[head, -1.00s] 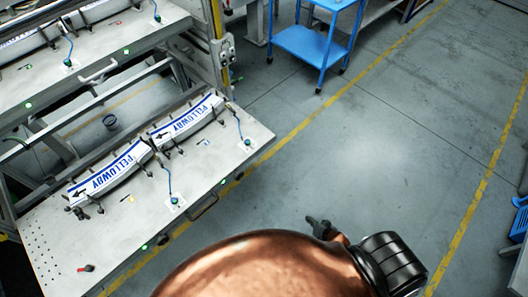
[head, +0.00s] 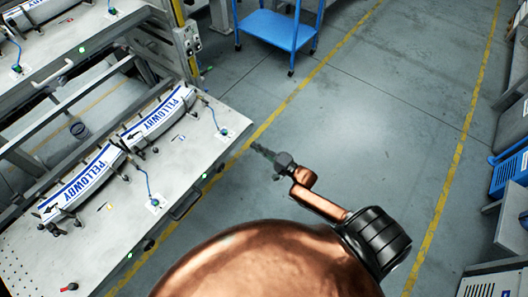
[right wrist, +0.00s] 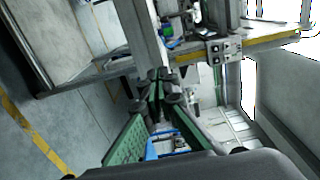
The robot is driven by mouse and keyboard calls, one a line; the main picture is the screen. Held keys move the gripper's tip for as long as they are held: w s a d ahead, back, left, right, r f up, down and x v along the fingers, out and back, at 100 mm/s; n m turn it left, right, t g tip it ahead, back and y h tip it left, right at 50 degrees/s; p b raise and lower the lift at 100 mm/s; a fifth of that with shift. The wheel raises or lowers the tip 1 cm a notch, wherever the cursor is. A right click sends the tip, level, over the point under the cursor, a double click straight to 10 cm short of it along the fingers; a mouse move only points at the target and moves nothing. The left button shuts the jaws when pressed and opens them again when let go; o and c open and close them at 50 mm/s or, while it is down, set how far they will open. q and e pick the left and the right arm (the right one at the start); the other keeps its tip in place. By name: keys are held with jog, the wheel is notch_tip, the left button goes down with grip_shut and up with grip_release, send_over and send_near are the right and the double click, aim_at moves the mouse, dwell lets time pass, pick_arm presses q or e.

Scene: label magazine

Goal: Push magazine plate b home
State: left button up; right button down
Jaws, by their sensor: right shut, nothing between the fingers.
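A grey magazine plate (head: 178,163) sticks out of the rack at the left of the head view, with a dark handle (head: 186,203) on its front edge. It carries two curved white stacks with blue PELLOWBY lettering, one (head: 158,116) farther back and one (head: 84,182) nearer. I cannot read which plate is b. My right gripper (head: 262,149) is over the floor just right of the plate's far right corner, apart from it in the picture. In the right wrist view its green fingers (right wrist: 156,92) are together and hold nothing. My left gripper is not in view.
A second plate (head: 50,50) with similar labels lies higher in the rack at the upper left. A rack post (head: 180,45) stands behind the plate. A blue cart (head: 278,28) stands at the back. Open floor lies to the right, with blue crates (head: 510,172) at the edge.

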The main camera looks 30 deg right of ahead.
aim_at(239, 136)
jog(key=x, duration=0.5)
jog(key=shift+w+a, duration=0.15)
jog(key=shift+w, duration=0.2)
jog(key=shift+w+a, duration=0.15)
jog(key=shift+w, duration=0.3)
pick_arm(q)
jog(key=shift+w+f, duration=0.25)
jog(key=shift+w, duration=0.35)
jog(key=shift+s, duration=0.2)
